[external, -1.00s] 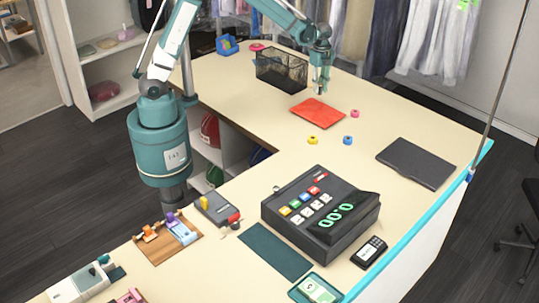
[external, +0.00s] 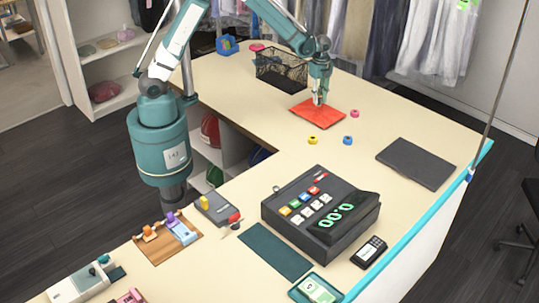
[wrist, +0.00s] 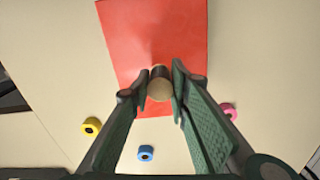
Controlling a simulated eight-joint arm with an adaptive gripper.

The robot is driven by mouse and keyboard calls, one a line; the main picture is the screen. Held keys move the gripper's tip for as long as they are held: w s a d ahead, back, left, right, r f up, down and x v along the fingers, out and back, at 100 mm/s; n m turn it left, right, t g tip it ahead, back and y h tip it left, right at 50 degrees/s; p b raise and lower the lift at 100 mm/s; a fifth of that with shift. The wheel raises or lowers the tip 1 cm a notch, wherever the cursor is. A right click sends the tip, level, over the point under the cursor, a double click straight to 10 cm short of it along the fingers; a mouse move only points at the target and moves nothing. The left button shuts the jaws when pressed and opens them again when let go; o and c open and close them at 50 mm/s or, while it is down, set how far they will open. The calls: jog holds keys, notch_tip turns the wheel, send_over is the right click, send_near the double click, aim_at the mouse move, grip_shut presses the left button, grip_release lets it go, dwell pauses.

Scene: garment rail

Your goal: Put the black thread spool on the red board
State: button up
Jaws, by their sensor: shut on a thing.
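The black thread spool (wrist: 160,88) is between my gripper's fingertips in the wrist view, seen from above with its tan round end towards the camera and a dark band below it. My gripper (external: 319,101) is shut on it, low over the red board (external: 328,115). The red board (wrist: 128,45) lies flat on the counter. In the wrist view the spool appears over the board's near part. I cannot tell whether the spool touches the board. In the external view the fingers hide most of the spool.
Yellow (external: 313,140), blue (external: 348,140) and pink (external: 354,113) rings lie in front and to the right of the board. A black wire basket (external: 282,72) stands behind it. A dark flat folder (external: 416,163) and a cash register (external: 320,210) are further along the counter.

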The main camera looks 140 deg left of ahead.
jog(key=shift+f, duration=0.1)
jog(key=shift+f, duration=1.75)
jog(key=shift+f, duration=0.2)
jog(key=o, duration=0.8)
jog(key=shift+c, duration=0.2)
jog(key=shift+r, duration=0.2)
jog(key=shift+r, duration=6)
